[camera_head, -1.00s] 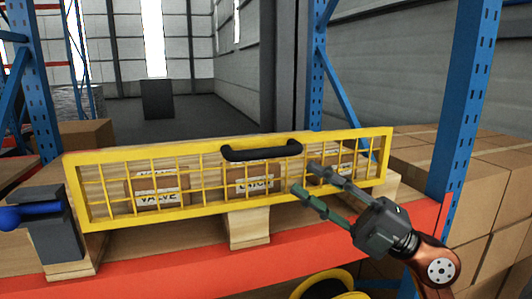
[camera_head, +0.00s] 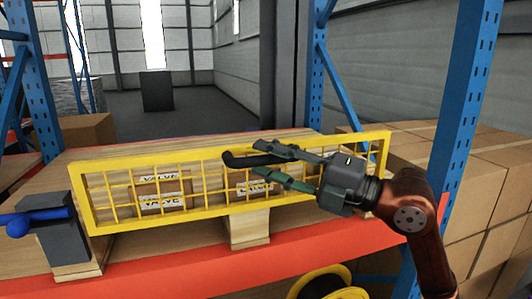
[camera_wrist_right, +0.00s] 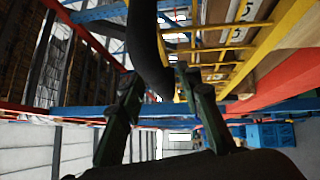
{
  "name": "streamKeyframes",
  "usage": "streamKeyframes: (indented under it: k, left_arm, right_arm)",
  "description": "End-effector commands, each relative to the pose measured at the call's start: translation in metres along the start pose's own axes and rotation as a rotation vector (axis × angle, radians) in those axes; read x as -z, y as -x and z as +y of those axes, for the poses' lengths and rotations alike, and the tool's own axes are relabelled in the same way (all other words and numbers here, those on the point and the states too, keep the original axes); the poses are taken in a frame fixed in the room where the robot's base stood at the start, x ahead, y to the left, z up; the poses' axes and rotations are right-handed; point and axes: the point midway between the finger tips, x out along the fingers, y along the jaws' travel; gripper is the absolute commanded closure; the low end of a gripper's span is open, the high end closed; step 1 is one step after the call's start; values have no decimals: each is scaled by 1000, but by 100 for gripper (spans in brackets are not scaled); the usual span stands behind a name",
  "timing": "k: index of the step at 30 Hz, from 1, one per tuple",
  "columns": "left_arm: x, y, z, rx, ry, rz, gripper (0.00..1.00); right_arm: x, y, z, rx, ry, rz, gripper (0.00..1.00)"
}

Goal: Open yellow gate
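The yellow gate (camera_head: 85,205) is a wire-mesh frame across the front of the shelf, seen almost upright in the head view. A curved black handle (camera_head: 235,161) sits at its top middle; it also shows in the right wrist view (camera_wrist_right: 147,45). My right gripper (camera_head: 258,160) reaches in from the right, with its green and grey fingers apart on either side of the handle. In the right wrist view the handle passes between the fingers (camera_wrist_right: 158,85), with a gap visible on the right side. The fingers hide the handle's right part. My left gripper is not in view.
Cartons with VALVE labels (camera_head: 160,198) stand behind the mesh. A grey block with a blue rod (camera_head: 52,235) is at the gate's left end. A blue rack post (camera_head: 462,110), an orange beam (camera_head: 190,272) and stacked cartons (camera_head: 490,180) bound the area.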

Motion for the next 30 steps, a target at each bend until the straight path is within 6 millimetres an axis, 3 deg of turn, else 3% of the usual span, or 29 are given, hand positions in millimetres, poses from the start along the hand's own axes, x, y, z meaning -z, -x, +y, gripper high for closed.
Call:
streamKeyframes:
  k: [9, 23, 30]
  left_arm:
    - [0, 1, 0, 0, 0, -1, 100]
    - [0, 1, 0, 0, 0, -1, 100]
    - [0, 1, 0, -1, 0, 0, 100]
  right_arm:
    - [0, -4, -1, 0, 1, 0, 68]
    - [0, -4, -1, 0, 1, 0, 99]
    - [0, -4, -1, 1, 0, 0, 100]
